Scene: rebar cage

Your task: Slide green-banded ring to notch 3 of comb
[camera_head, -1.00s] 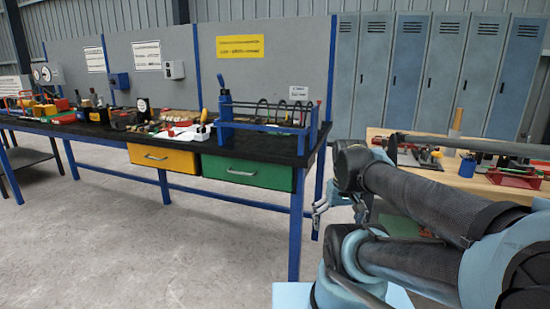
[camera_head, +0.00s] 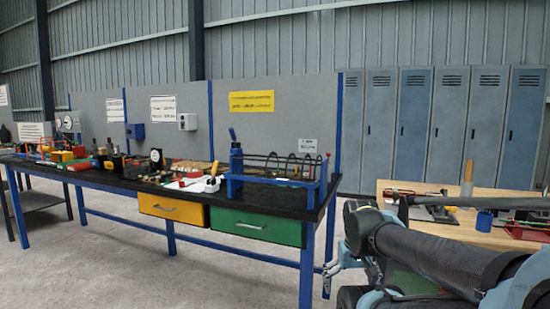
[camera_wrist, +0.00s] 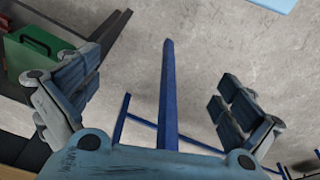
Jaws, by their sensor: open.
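A blue frame (camera_head: 276,187) with long bars and several dark rings (camera_head: 293,163) stands on the right end of the black-topped bench. A green band on a ring is too small to make out, and I cannot tell the comb or its notches apart. My gripper (camera_head: 336,268) hangs in front of the bench's right end, below the bench top and apart from the frame. In the wrist view my gripper (camera_wrist: 158,100) is open and empty, with a blue leg and concrete floor visible beyond the fingers.
The bench (camera_head: 120,180) carries tools and boxes at left and has a yellow drawer (camera_head: 173,208) and a green drawer (camera_head: 255,227). A wooden table (camera_head: 510,190) with tools stands at right, before blue lockers (camera_head: 415,120). Open floor (camera_head: 130,275) lies in front.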

